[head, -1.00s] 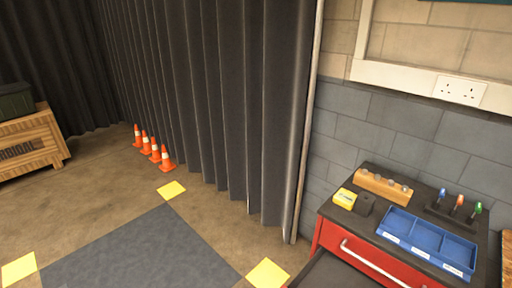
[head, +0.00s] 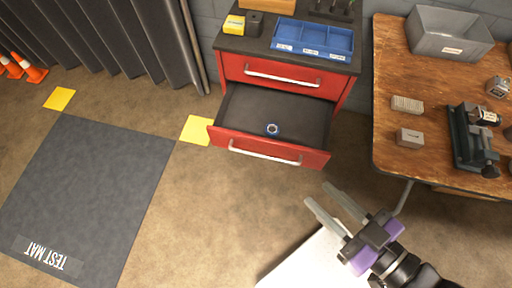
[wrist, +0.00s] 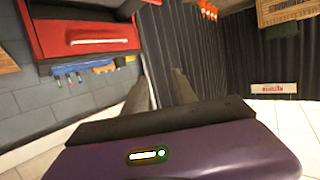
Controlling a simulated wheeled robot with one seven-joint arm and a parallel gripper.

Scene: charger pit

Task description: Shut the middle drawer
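The red cabinet (head: 345,95) stands at the upper middle of the head view. Its top drawer (head: 285,75) is shut. The drawer below it, the middle drawer (head: 268,148), is pulled well out, with a silver handle (head: 264,154) across its red front. A small ring-like metal part (head: 272,129) lies inside on the dark bottom. My gripper (head: 320,194) is in front of the drawer and to its right, apart from it. Its two fingers are spread with nothing between them. The wrist view shows the fingers apart (wrist: 162,92) and the cabinet (wrist: 45,38) at upper left.
A wooden table (head: 395,178) with a grey bin (head: 448,35), blocks and a vise (head: 470,140) stands right of the cabinet. A blue tray (head: 312,40) sits on the cabinet top. The floor left of the drawer is open, with a dark test mat (head: 95,180).

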